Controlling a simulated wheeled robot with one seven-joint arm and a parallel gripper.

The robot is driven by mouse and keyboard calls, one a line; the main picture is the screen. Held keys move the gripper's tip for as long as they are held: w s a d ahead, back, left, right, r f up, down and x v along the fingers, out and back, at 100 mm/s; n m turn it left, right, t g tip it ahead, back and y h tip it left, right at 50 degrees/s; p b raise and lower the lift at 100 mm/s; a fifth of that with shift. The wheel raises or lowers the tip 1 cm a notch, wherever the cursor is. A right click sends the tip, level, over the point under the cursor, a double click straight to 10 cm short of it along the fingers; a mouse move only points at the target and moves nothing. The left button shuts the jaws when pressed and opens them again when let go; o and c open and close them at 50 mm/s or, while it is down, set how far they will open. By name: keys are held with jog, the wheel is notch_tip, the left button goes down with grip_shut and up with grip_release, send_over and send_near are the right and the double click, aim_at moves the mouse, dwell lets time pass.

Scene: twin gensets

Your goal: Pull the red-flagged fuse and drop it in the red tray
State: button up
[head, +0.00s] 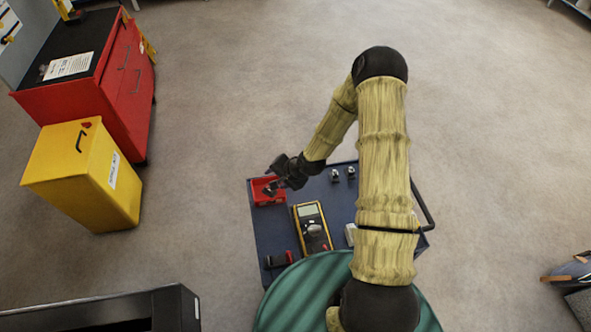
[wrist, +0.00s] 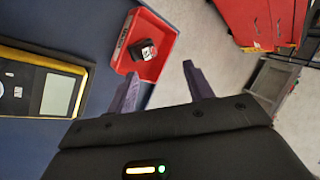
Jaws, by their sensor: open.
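The red tray (head: 257,198) sits at the far left corner of the blue cart top. It also shows in the wrist view (wrist: 163,66). A small dark block with a white mark and a bit of red, which looks like the fuse (wrist: 142,50), lies inside the tray. My gripper (head: 273,179) is over the tray. In the wrist view my gripper (wrist: 160,84) has its two fingers apart with nothing between them, and the block lies beyond the fingertips, apart from them.
A yellow multimeter (head: 312,228) lies on the blue cart (head: 268,229) beside the tray. A black-and-red item (head: 279,259) and small metallic parts (head: 343,174) are also on it. A yellow bin (head: 75,180) and red cabinet (head: 110,85) stand left. Open floor surrounds the cart's far side.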

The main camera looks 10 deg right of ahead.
jog(key=b+v, duration=0.2)
jog(key=v, duration=1.2)
jog(key=s+d+r+n+g+h, duration=0.2)
jog(key=s+r+n+h, duration=0.3)
jog(key=s+r+n, duration=0.4)
jog(key=s+r+b, duration=0.1)
jog(key=s+r, duration=0.2)
jog(key=s, duration=0.1)
jog(key=shift+d, duration=0.2)
dwell(0.8)
